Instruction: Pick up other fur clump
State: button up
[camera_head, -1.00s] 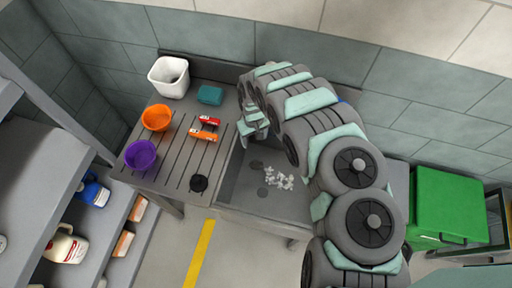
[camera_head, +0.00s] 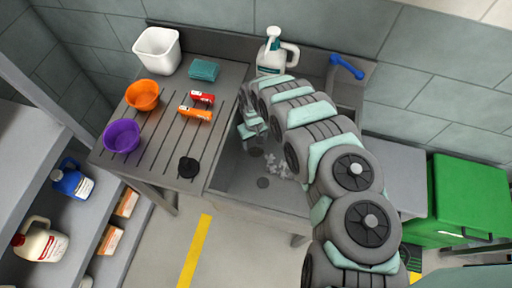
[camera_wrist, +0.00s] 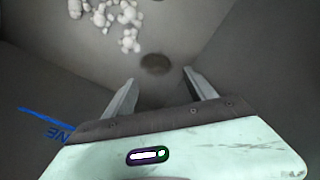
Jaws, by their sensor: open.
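A pale, lumpy fur clump (camera_head: 280,166) lies in the grey sink basin (camera_head: 232,180), partly hidden by my arm; in the wrist view it shows as white lumps (camera_wrist: 128,38) at the upper left. Two dark round patches also show in the basin, one near my gripper (camera_head: 254,152) and one lower (camera_head: 263,183). I cannot tell whether either is fur or a drain. My gripper (camera_wrist: 159,77) is open and empty in the wrist view, with one dark patch (camera_wrist: 155,64) just beyond and between its fingertips. In the head view my gripper (camera_head: 252,138) is over the basin's left part.
Left of the basin, a slatted drainboard (camera_head: 160,142) holds an orange bowl (camera_head: 142,95), a purple bowl (camera_head: 122,136), orange-red boxes (camera_head: 196,112) and a black disc (camera_head: 188,167). A white jug (camera_head: 275,55) and a blue-handled tap (camera_head: 346,67) stand behind. A green bin (camera_head: 468,195) is at right.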

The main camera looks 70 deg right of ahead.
aim_at(256, 150)
jog(key=shift+d+f+b, duration=0.1)
jog(key=shift+f+b, duration=0.25)
jog(key=shift+f, duration=1.15)
jog(key=shift+s+f+b, duration=0.15)
jog(key=shift+f+b, duration=0.25)
jog(key=shift+f, duration=0.7)
jog(key=shift+s+f+b, duration=0.1)
jog(key=shift+f+b, duration=0.25)
jog(key=shift+f, duration=0.75)
jog(key=shift+d, duration=0.1)
jog(key=shift+c, duration=0.2)
jog(key=c, duration=1.4)
